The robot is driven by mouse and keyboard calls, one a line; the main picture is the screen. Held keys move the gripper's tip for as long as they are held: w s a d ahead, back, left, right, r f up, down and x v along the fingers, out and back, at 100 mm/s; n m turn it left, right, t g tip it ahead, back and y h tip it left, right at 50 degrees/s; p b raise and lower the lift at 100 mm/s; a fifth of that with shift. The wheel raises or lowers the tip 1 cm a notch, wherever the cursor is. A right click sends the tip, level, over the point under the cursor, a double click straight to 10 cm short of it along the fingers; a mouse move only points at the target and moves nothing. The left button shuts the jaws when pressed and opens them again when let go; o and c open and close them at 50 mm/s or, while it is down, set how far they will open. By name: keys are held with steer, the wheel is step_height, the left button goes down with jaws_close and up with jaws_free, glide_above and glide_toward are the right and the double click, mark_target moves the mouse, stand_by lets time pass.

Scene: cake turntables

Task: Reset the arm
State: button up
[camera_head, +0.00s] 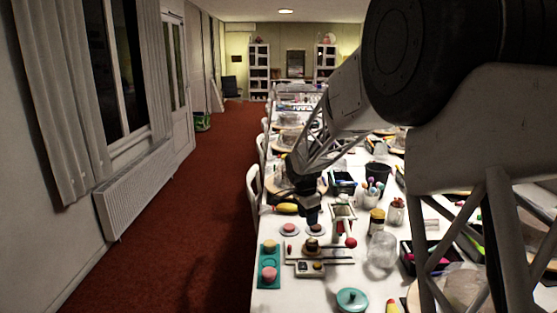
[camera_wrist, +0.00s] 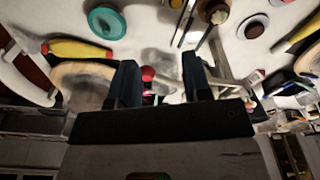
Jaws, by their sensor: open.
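My gripper (camera_head: 311,217) points down over the left part of the white table, above and behind a small dark brown cake (camera_head: 312,244). In the wrist view, the two dark fingers of my gripper (camera_wrist: 160,80) stand apart with nothing held between them. Two small plates with a pink cake (camera_head: 289,228) and a brown-topped cake (camera_head: 317,229) are close to the gripper. A red ball-like thing (camera_head: 351,242) is to its right.
The red floor (camera_head: 190,225) to the left is clear.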

steer(key=s+d+r+n, duration=0.2)
steer(key=s+r, duration=0.2)
steer(key=s, duration=0.4)
steer(key=s+d+r+n+t, duration=0.15)
steer(key=s+r, duration=0.25)
steer(key=s, duration=0.4)
steer(key=s+d+r+n+g, duration=0.1)
steer(key=s+d+r+n, duration=0.2)
steer(key=s, duration=0.5)
steer(key=s+d+f+n+t+y, duration=0.1)
steer(key=s+n, duration=0.5)
steer(key=s, duration=1.8)
steer(key=shift+s+d+f+n, duration=0.3)
steer(key=shift+s+d+n, duration=0.05)
steer(key=shift+d, duration=0.35)
